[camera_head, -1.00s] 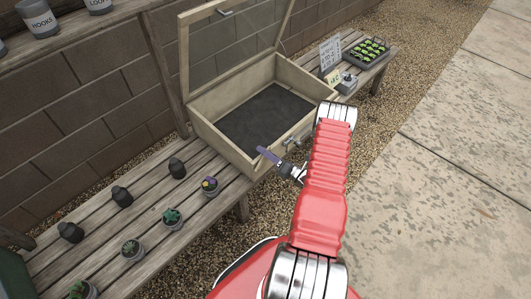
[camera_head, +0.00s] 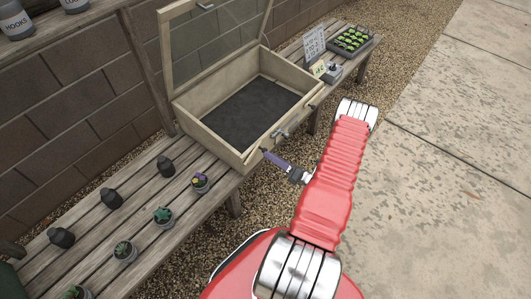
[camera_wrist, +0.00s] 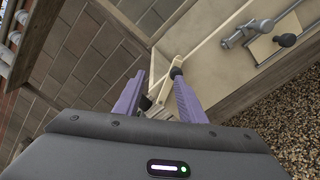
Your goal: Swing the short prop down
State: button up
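The wooden cold frame (camera_head: 190,122) stands on the bench with its glazed lid (camera_head: 215,50) raised.
A metal latch (camera_head: 279,132) sits on the frame's front wall, right of my gripper. Several small potted plants (camera_head: 163,216) and dark pots (camera_head: 111,197) stand on the bench (camera_head: 190,240) at left. A seedling tray (camera_head: 352,40) is at the far end. Paving at right is clear.

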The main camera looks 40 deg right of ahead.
jog(key=shift+s+d, duration=0.15)
jog(key=shift+s, duration=0.8)
jog(key=shift+s+d, duration=0.1)
jog(key=shift+s, duration=0.8)
jog(key=s+a+f+n+g+y, duration=0.2)
jog(key=a+n+g+y, duration=0.15)
jog(key=a+n, duration=0.35)
jog(key=s+a+r+n+g+y, duration=0.3)
jog(key=a+r+n+g+y, duration=0.3)
jog(key=a+r+n+g, duration=0.35)
jog(key=s+a+r+n+h, duration=0.1)
jog(key=a+r+n+h, duration=0.3)
jog(key=r+n, duration=0.5)
jog(key=s+a+r+n+h, duration=0.1)
jog(key=a+r+n+h, duration=0.3)
jog(key=a+r+n, duration=0.5)
jog(key=a+r+n+h, duration=0.4)
jog(key=r+n, duration=0.6)
jog(key=r, duration=1)
jog(key=shift+s+a+r, duration=0.35)
jog(key=shift+s+a, duration=0.05)
jog(key=shift+a, duration=0.75)
